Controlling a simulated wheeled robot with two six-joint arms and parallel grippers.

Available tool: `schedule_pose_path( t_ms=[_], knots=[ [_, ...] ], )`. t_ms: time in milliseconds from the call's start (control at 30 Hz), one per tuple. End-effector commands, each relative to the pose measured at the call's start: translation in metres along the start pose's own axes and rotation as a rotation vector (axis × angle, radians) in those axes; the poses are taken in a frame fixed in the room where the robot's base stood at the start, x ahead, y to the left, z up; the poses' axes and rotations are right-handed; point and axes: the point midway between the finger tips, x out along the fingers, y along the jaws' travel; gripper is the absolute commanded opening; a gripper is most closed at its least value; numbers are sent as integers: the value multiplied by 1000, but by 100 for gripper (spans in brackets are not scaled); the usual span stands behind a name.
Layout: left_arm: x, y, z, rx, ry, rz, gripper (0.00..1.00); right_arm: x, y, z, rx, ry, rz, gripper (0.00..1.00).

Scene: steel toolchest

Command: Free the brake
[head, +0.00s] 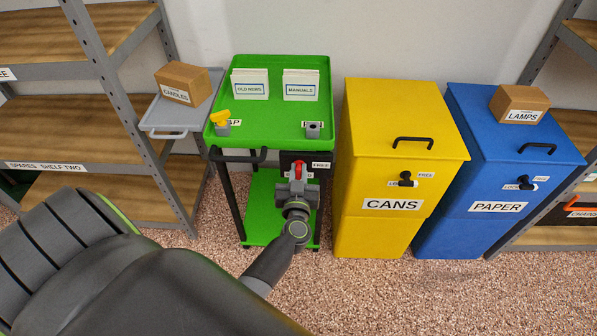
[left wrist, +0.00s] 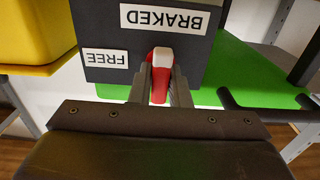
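The green cart (head: 221,133) stands left of the yellow bin. On its front is a dark brake panel (head: 287,158) with a red lever (head: 299,168). In the left wrist view the red lever (left wrist: 160,88) has a pale tip, and the panel shows upside down with a BRAKED label (left wrist: 166,18) and a FREE label (left wrist: 113,59). The lever stands in front of the panel, between the labels' sides. My left gripper (head: 297,182) is at the lever, and its fingers (left wrist: 162,82) lie close against both sides, apparently shut on it. My right gripper is not in view.
The cart has a black handle (head: 238,155) at its left front. A yellow CANS bin (head: 385,170) and a blue PAPER bin (head: 495,170) stand to the right. A shelf rack (head: 60,100) stands to the left. Speckled floor (head: 370,290) is open in front.

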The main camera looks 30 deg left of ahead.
Motion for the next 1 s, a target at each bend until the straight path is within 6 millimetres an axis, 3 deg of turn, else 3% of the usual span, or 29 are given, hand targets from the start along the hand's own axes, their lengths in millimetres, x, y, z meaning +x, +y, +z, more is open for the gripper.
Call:
schedule_pose_path(
  t_ms=[100, 467, 1000],
  knots=[
    [0, 0, 0, 0, 0, 0, 0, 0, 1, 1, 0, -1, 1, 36],
    [0, 0, -1, -41, -1, 1, 0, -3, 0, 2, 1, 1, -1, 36],
    [0, -2, 0, -458, -1, 0, 0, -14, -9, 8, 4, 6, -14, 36]
  ],
)
